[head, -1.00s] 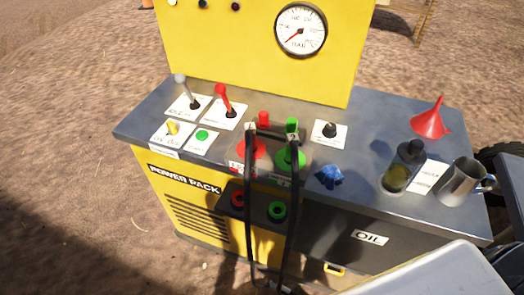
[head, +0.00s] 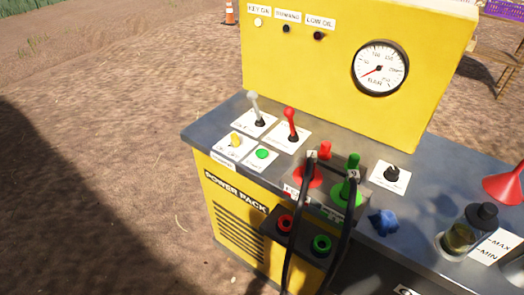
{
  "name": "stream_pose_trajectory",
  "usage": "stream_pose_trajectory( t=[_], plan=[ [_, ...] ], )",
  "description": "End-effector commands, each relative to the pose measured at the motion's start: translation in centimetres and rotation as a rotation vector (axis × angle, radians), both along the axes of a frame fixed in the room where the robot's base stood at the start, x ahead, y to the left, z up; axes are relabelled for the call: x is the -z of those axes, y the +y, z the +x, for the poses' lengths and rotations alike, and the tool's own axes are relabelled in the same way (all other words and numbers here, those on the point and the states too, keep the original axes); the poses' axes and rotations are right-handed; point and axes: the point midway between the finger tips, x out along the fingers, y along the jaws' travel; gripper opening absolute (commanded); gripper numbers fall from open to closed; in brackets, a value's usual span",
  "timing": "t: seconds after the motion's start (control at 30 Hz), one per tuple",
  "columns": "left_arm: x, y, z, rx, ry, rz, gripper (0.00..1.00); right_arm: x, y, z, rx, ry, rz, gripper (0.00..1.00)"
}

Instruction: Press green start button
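The green start button (head: 262,154) is a small round green disc on a white plate, near the front left of the grey top of the yellow power pack (head: 232,214). A yellow key-like knob (head: 236,139) sits on the plate just left of it. A grey-knobbed lever (head: 254,108) and a red lever (head: 291,124) stand behind it. Neither of my grippers is in view, and nothing touches the button.
Red and green hose fittings with black hoses (head: 350,215) stand right of the button. A blue crumpled cloth (head: 383,222), an oil bottle (head: 466,232) and a red funnel (head: 505,186) are further right. A gauge (head: 380,68) is on the yellow back panel (head: 320,70). Ground at left is open.

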Motion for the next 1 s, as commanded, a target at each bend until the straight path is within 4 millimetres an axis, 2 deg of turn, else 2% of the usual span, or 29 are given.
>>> stream_pose_trajectory(
  t=[0.03, 0.07, 0.47, 1.0],
  plan=[
    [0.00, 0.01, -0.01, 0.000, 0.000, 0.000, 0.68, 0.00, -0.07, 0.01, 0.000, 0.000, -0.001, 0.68],
    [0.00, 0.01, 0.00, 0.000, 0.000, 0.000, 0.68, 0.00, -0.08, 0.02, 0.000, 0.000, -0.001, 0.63],
    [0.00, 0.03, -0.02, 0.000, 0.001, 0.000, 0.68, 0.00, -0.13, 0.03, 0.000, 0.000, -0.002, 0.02],
    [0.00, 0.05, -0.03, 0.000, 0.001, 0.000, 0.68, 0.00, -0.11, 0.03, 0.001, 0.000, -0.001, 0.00]
  ],
)
